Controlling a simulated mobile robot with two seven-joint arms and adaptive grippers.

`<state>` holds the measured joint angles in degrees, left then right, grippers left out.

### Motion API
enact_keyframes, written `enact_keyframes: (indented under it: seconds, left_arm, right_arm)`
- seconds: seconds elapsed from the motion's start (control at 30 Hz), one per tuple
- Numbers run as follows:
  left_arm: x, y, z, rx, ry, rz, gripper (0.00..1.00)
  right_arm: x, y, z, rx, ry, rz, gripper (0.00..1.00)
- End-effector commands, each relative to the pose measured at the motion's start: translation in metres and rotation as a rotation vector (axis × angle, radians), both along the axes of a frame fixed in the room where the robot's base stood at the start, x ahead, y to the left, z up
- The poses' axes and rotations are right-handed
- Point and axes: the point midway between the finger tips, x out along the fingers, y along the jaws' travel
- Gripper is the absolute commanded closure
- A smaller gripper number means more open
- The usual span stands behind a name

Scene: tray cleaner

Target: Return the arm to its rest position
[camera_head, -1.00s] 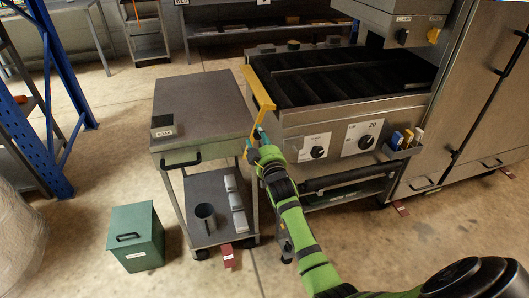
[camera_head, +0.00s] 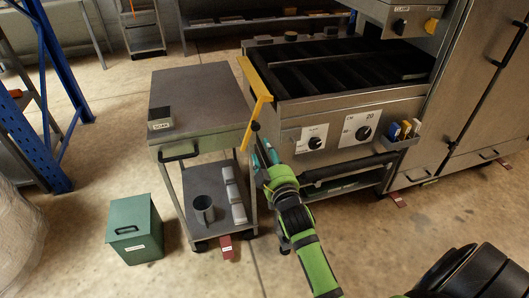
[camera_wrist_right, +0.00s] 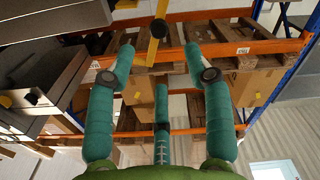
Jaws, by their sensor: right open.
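My right gripper (camera_head: 264,153) is in the head view at the right side of the cart, in front of the grill. Its teal fingers are spread and hold nothing. A yellow tool (camera_head: 257,86) with a long bar and a thin handle stands at the gap between cart and grill, just above the gripper. In the right wrist view the open fingers (camera_wrist_right: 159,62) point toward the yellow tool (camera_wrist_right: 156,38), which appears beyond the fingertips. What supports the tool cannot be told. My left gripper is not in view.
The grey cart (camera_head: 197,82) carries a small dark block (camera_head: 160,117) on top and a dark mug (camera_head: 204,209) on its lower shelf. The grill (camera_head: 352,106) stands to the right. A green bin (camera_head: 135,228) is on the floor at left.

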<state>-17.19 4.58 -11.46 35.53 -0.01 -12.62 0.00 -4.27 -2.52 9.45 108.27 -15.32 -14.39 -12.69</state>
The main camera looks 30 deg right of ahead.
Motion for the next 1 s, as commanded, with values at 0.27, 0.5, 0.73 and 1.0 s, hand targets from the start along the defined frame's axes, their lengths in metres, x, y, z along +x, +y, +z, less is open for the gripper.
enact_keyframes:
  seconds: [0.27,0.5,0.73,1.0]
  left_arm:
    - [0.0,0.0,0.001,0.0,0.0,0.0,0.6]
    - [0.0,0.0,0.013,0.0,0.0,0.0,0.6]
    - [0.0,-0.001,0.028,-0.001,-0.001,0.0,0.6]
    - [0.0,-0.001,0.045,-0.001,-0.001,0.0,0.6]
  right_arm:
    - [0.0,0.001,-0.005,0.003,0.01,0.004,0.48]
    - [-0.012,0.03,-0.111,0.091,0.236,0.068,0.48]
    - [-0.09,0.07,-0.264,0.213,0.591,0.124,0.48]
    - [-0.25,0.093,-0.394,0.313,1.0,0.115,0.48]
